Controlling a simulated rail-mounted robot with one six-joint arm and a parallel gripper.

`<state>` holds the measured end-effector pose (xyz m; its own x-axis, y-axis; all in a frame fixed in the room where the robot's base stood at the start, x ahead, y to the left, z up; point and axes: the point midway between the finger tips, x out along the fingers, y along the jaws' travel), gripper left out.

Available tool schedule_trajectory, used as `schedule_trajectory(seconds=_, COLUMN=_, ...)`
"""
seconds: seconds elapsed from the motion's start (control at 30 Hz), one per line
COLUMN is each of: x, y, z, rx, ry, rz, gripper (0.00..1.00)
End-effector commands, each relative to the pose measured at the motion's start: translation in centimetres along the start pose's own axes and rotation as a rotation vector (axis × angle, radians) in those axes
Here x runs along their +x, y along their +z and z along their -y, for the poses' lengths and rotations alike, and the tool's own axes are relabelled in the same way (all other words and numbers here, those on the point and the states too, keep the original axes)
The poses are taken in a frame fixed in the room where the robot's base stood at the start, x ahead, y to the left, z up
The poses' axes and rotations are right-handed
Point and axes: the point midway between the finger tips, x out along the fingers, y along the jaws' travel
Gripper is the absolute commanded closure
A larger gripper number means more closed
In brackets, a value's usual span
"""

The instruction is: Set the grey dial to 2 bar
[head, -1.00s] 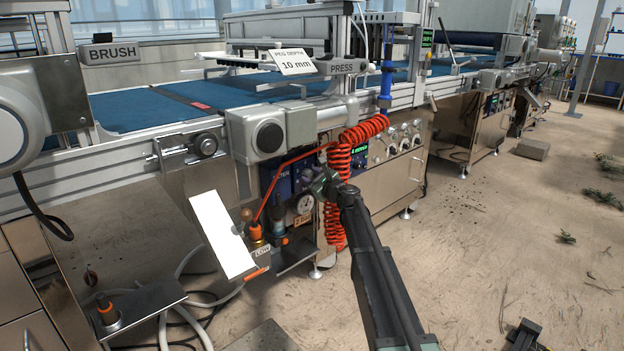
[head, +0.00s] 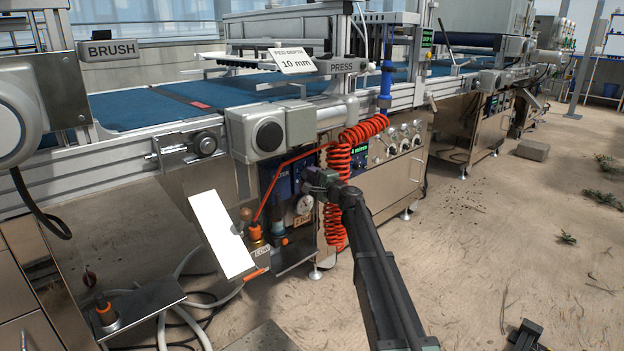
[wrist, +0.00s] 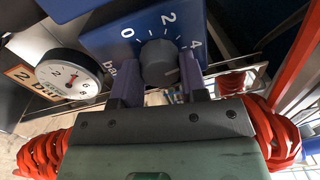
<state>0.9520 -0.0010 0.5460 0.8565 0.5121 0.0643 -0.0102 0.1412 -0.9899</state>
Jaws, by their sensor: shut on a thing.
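The grey dial (wrist: 160,63) sits on a blue panel (wrist: 105,40) marked 0, 2, 4 and "bar" in the wrist view. My gripper (wrist: 160,80) has one finger on each side of the dial and is shut on it. A faint light mark shows on the dial's lower right, but I cannot tell its setting for sure. In the head view my gripper (head: 308,182) is at the blue unit under the machine and hides the dial. A white pressure gauge (wrist: 68,80) with a red needle is left of the dial; it also shows in the head view (head: 304,205).
An orange "2 bar" tag (wrist: 22,74) is beside the gauge. A coiled red hose (head: 337,215) hangs close by my gripper, and red coils show on both sides in the wrist view. A white sheet (head: 222,235) stands to the left.

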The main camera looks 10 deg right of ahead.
Motion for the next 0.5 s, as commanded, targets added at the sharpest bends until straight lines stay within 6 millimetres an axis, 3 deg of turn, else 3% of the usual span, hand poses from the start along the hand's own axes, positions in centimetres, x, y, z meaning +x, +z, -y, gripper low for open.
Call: schedule_trajectory(seconds=0.5, x=-0.01, y=-0.1, z=0.04, rx=-0.484, ry=-0.008, rz=0.033, gripper=0.84)
